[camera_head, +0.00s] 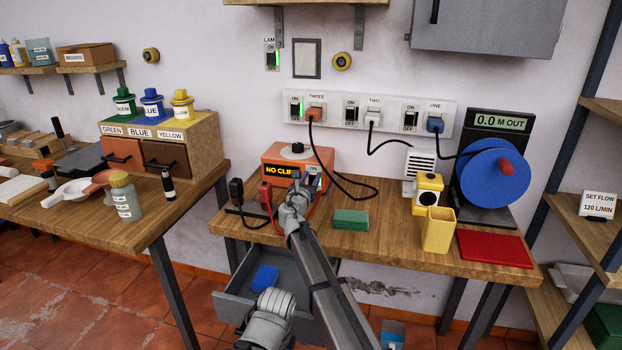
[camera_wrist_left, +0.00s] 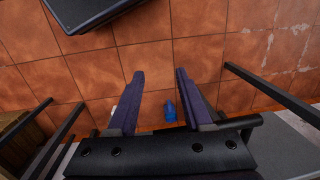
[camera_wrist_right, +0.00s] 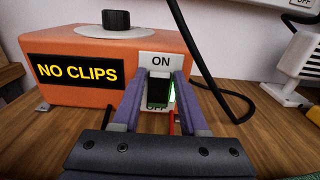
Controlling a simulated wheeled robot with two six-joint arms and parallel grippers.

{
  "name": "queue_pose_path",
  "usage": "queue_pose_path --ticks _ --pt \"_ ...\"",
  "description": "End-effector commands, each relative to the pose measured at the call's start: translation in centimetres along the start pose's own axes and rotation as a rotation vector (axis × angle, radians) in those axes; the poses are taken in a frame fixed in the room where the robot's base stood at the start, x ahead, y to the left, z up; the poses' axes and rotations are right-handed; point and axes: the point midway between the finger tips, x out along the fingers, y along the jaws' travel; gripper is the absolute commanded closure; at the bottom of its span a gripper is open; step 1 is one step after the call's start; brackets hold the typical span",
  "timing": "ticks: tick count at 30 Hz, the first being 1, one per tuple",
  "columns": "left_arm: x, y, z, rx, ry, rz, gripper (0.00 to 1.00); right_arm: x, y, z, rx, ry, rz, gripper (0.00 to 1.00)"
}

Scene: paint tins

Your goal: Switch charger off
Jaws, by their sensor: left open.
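The charger (camera_head: 285,158) is an orange box with a black knob and a "NO CLIPS" display, standing at the back of the bench. Its front switch (camera_wrist_right: 159,88) is a black rocker on a white plate with ON above and OFF below, and a green light glows beside the rocker. My right gripper (camera_wrist_right: 160,76) is open, its fingers on either side of the rocker; I cannot tell whether they touch it. It also shows before the charger in the head view (camera_head: 298,192). My left gripper (camera_wrist_left: 158,74) is open and empty above the tiled floor.
A power strip (camera_head: 447,117) with plugs and switches hangs on the wall. A black cable (camera_wrist_right: 212,75) loops beside the switch. A green block (camera_head: 350,220), a yellow cup (camera_head: 438,231) and a blue reel (camera_head: 490,175) stand to the right. An open drawer (camera_head: 233,306) is below.

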Motion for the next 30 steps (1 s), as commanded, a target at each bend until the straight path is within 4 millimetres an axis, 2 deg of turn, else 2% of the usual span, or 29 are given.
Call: queue_pose_path --ticks 1,11,17,24,30 --pt "0.0 0.0 0.0 0.000 0.000 0.000 0.50 0.0 0.0 0.0 0.000 0.000 0.000 0.64" --pt "0.0 0.0 0.0 0.000 0.000 0.000 0.50 0.0 0.0 0.0 0.000 0.000 0.000 1.00" --pt "0.1 0.0 0.0 0.000 0.000 0.000 0.50 0.0 0.0 0.0 0.000 -0.001 0.000 1.00" --pt "2.5 0.2 -0.1 0.000 0.000 0.000 0.50 -0.1 -0.1 -0.8 -0.002 -0.078 -0.003 1.00" --pt "3.2 0.3 -0.2 0.000 0.000 0.000 0.50 -0.3 0.0 -0.5 -0.001 -0.123 0.000 1.00"
